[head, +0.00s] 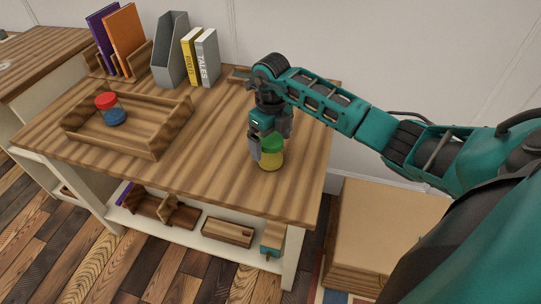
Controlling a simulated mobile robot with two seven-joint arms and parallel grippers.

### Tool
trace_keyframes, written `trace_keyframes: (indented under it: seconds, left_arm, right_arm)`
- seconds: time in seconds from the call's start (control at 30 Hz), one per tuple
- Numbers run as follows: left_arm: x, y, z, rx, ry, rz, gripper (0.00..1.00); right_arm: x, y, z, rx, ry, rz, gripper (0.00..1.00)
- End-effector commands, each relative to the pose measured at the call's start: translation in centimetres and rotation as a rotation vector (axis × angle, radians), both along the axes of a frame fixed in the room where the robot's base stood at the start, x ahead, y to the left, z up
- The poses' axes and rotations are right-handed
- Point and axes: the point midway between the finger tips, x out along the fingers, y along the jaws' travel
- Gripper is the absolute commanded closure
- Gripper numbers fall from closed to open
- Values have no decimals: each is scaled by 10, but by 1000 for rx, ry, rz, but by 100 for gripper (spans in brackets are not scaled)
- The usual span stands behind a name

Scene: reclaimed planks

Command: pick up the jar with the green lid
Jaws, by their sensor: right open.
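The jar with the green lid (271,154) stands upright on the wooden tabletop near its front right. It has a yellow body, and its green lid is partly behind my gripper. My right gripper (263,147) points down at the jar, with a finger beside its left side. The jaws are open, and I cannot tell whether they touch the jar. A second jar with a red lid and blue body (111,110) is in the wooden tray at the left. My left gripper is not in view.
The low-walled wooden tray (130,146) takes up the table's left side. Books (207,57), a grey file holder (171,52) and a rack with purple and orange books stand along the back. The middle of the tabletop is clear. A cardboard box (385,225) sits right of the table.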

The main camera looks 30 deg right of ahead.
Motion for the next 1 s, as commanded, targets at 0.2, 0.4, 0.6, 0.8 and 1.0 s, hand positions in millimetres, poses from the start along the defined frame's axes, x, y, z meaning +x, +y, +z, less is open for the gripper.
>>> trace_keyframes:
  seconds: [0.2, 0.4, 0.6, 0.8, 1.0]
  left_arm:
    - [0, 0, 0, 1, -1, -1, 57]
    - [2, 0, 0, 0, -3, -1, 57]
    - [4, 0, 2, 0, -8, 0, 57]
    - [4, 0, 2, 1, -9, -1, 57]
    - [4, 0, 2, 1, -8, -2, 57]
  right_arm:
    - [0, 0, -9, -1, -2, -1, 0]
    - [0, 0, -9, -1, -1, 0, 8]
    - [0, 0, -8, -1, -1, 0, 27]
    - [0, 0, -8, -1, -1, 0, 46]
    - [0, 0, -8, 0, -1, 0, 65]
